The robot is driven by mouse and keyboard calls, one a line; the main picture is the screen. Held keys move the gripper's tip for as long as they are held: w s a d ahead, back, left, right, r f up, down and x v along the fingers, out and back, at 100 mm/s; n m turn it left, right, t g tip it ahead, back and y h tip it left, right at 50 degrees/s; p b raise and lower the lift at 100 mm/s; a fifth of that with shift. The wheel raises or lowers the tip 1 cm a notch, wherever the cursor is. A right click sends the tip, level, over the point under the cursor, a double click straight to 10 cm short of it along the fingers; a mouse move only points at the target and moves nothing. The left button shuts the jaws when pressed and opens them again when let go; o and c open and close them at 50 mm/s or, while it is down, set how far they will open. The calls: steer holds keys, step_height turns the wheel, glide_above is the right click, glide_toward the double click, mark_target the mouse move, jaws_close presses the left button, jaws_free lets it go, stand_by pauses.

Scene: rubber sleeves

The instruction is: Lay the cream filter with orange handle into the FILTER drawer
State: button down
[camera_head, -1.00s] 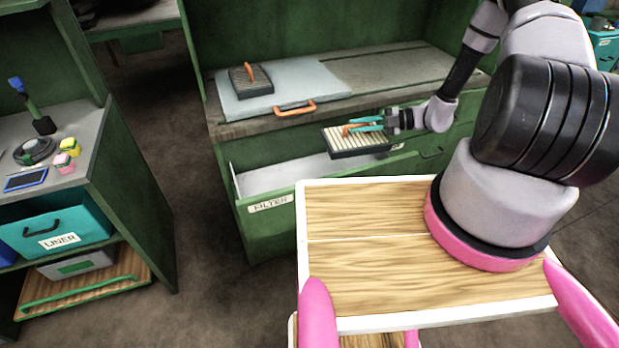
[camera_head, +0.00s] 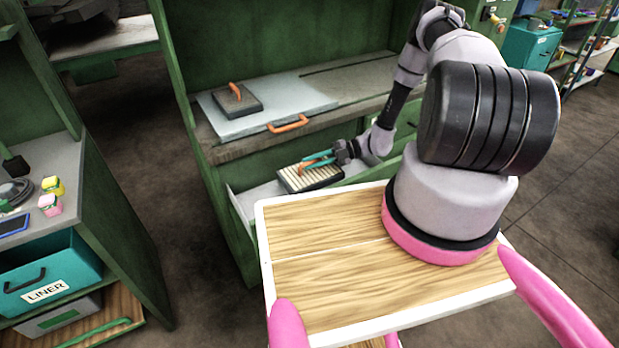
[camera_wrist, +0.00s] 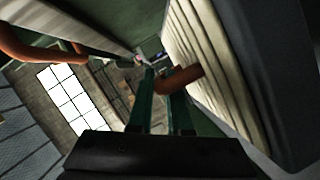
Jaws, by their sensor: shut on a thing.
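The cream filter (camera_head: 318,178) has a dark frame, ribbed cream pleats and an orange handle (camera_head: 303,168). My gripper (camera_head: 313,160) has teal fingers and is shut on that handle. In the wrist view the green-looking fingers (camera_wrist: 160,98) close on the orange handle (camera_wrist: 185,78), with the cream pleats (camera_wrist: 208,65) beside them. The open drawer (camera_head: 238,207) pulls out from the green bench. The filter is over the drawer's opening; I cannot tell whether it touches the drawer floor. The front label is hidden behind my wooden top.
A dark filter with an orange handle (camera_head: 237,99) lies on a pale lid (camera_head: 270,105) with its own orange handle (camera_head: 288,124), above the drawer. A shelf at left holds a teal LINER bin (camera_head: 48,272). Open floor lies between shelf and bench.

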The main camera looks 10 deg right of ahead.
mark_target(313, 173)
steer(key=shift+f, duration=2.55)
steer(key=shift+f, duration=0.1)
steer(key=c, duration=0.8)
jaws_free()
steer(key=shift+c, duration=0.2)
steer(key=v, duration=1.2)
steer(key=shift+d, duration=0.1)
steer(key=shift+r, duration=0.2)
